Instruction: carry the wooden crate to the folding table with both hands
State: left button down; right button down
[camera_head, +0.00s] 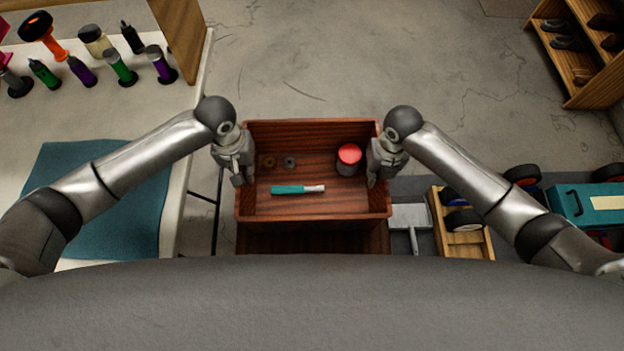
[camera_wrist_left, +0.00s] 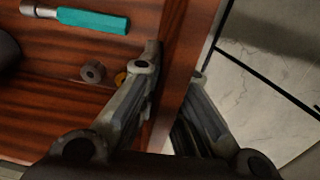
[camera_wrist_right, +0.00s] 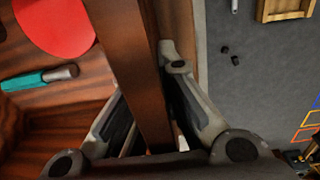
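The wooden crate (camera_head: 315,205) is open-topped and reddish brown, in the middle of the head view in front of me. My left gripper (camera_head: 240,172) is at its left wall; in the left wrist view its fingers (camera_wrist_left: 172,65) close on that wall, one inside and one outside. My right gripper (camera_head: 379,172) is at the right wall, and its fingers (camera_wrist_right: 143,75) close on it the same way. The folding table, pale-topped (camera_head: 178,205), stands left of the crate, apart from it. What lies under the crate is hidden.
The crate holds a teal-handled tool (camera_head: 290,189), a red-topped can (camera_head: 348,158) and two small rings (camera_head: 289,162). A teal mat (camera_head: 110,205) covers part of the table; several bottles and tools stand behind it. A wooden tray (camera_head: 463,240) and teal case (camera_head: 590,203) are right. A shelf (camera_head: 585,70) stands back right.

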pick_arm(q)
jog(key=shift+w+r, duration=0.1)
jog(key=shift+r, duration=0.05)
pick_arm(e)
jog(key=shift+w+r, duration=0.1)
jog(key=shift+r, duration=0.05)
dwell(0.4)
